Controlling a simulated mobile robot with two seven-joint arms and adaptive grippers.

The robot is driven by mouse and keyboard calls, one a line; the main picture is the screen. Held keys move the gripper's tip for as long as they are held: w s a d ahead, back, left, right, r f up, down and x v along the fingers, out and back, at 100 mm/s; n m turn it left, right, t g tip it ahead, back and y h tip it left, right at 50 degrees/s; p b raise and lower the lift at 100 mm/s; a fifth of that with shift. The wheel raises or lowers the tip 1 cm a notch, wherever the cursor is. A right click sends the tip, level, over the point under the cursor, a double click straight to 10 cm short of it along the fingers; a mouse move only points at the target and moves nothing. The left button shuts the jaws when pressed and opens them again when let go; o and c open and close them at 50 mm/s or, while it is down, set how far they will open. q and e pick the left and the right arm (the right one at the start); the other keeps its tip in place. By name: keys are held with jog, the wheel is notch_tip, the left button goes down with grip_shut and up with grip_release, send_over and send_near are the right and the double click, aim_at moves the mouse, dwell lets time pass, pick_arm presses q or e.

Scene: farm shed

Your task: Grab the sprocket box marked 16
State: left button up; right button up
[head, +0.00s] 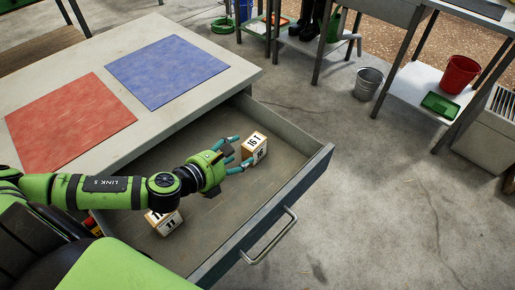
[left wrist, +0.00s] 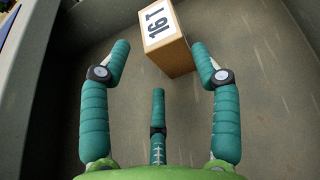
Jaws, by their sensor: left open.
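The sprocket box (head: 256,142) marked 16 is a small tan box with white labels, standing in the open drawer near its far end. In the left wrist view the box (left wrist: 170,55) is just beyond the fingertips, closer to the right finger. My left gripper (head: 240,151) has teal fingers spread open, pointing at the box from its left side. The fingers (left wrist: 159,58) are apart with nothing between them in the left wrist view; I cannot tell whether the right one touches the box. My right gripper is not in view.
Another box (head: 167,226) marked 11 lies in the drawer under my left arm, partly hidden. The drawer (head: 262,215) has raised walls around its floor. The bench top beside it holds a red mat (head: 68,120) and a blue mat (head: 166,70).

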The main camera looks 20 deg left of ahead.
aim_at(244, 150)
pick_arm(q)
jog(key=x, duration=0.5)
jog(key=shift+w+d+f, duration=0.1)
jog(key=shift+w+d, duration=0.05)
jog(key=shift+w, duration=0.1)
jog(key=c, duration=0.9)
